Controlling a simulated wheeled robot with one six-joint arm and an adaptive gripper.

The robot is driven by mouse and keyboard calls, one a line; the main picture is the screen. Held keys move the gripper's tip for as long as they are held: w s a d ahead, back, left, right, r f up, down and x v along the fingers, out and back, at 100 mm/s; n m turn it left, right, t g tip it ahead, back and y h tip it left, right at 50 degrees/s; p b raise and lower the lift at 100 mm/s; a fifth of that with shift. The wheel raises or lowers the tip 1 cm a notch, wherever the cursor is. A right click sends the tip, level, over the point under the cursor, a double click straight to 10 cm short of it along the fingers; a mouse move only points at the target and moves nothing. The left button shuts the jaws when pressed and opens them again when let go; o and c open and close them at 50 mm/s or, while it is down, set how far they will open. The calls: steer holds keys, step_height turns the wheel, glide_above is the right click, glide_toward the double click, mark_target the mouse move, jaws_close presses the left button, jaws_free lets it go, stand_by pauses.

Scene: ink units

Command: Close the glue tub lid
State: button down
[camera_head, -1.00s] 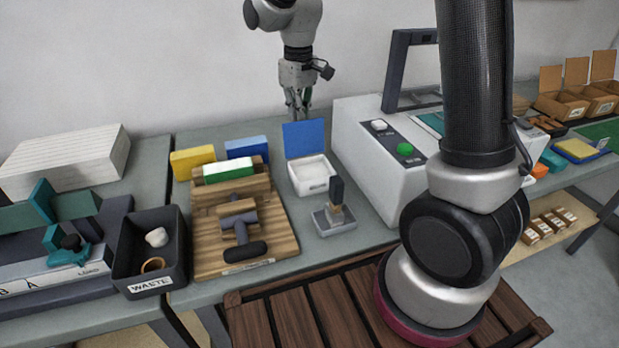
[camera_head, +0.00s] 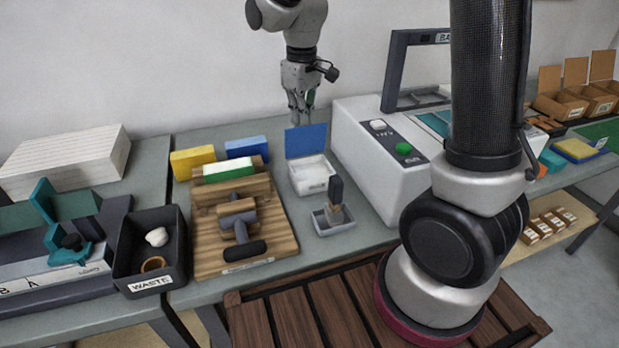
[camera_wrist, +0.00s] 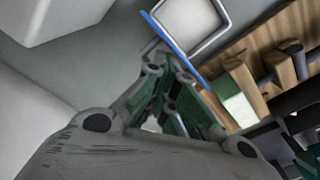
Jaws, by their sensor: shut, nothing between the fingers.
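The glue tub (camera_head: 313,178) is a white square box standing on the grey table, with its blue lid (camera_head: 306,140) hinged at the back and standing up, open. My gripper (camera_head: 301,112) is behind the lid, pointing down, shut and empty. In the head view the lid's top edge is close to the fingers, but I cannot tell whether they touch. In the wrist view the lid (camera_wrist: 176,46) shows edge-on as a blue strip just beyond the gripper (camera_wrist: 174,68), with the white tub (camera_wrist: 192,22) on its far side.
A wooden press board (camera_head: 285,228) is left of the tub. A brush in a grey tray (camera_head: 322,226) stands in front. A white machine (camera_head: 375,150) with a green button is close on the right. Yellow (camera_head: 192,161) and blue (camera_head: 246,147) blocks lie at the back left.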

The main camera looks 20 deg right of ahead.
steer(key=shift+g, duration=0.3)
steer(key=shift+s+d+r, duration=0.1)
steer(key=shift+s+r, duration=0.1)
steer(key=shift+r, duration=0.65)
steer(key=shift+s+r, duration=0.15)
steer(key=shift+r, duration=0.75)
steer(key=shift+s+d+r, duration=0.1)
steer(key=shift+s+r, duration=0.1)
steer(key=shift+r, duration=0.65)
steer(key=s+d+r+m+t, duration=0.1)
steer(key=s+d+m, duration=0.1)
steer(key=s+d, duration=0.2)
steer(key=s+d+r+m+t, duration=0.1)
steer(key=s+d, duration=0.4)
steer(key=s, duration=0.5)
steer(key=s+d+r+m+t, duration=0.2)
steer(key=s+d+r, duration=0.1)
steer(key=s+d, duration=0.2)
steer(key=shift+s+m, duration=0.3)
steer(key=shift+s, duration=0.75)
steer(key=shift+d+r, duration=0.15)
steer(key=shift+r, duration=0.1)
